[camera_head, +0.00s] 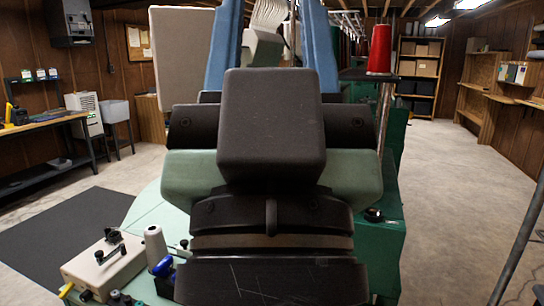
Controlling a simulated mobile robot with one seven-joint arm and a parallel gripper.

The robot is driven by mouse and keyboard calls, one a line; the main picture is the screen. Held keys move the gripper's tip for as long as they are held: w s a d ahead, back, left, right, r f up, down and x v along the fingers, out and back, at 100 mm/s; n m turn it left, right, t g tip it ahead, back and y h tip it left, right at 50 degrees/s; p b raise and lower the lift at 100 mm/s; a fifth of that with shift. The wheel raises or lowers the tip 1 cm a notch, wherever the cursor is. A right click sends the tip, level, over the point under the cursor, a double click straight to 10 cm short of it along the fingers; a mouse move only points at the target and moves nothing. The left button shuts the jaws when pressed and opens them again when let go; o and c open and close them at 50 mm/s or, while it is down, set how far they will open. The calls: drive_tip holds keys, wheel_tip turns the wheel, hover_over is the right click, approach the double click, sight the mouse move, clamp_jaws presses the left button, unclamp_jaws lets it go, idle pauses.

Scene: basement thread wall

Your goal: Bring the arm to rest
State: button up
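My gripper is not in view, so I cannot see its fingers or whether it holds anything. Large dark rounded blocks and pale green parts fill the middle of the head camera view, close to the camera. I cannot tell which of them belong to my arm. They hide much of what stands behind them.
A green machine (390,235) stands around the middle. A red thread cone (380,50) stands on a post at right. A white cone (155,245) stands beside a pale box (104,265). A workbench (45,123) is at left; the right-hand concrete floor (455,200) is mostly clear.

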wheel_tip(320, 180, up, 15)
drive_tip(key=p, duration=1.2)
drive_tip(key=shift+f, duration=0.15)
drive_tip(key=shift+f, duration=0.1)
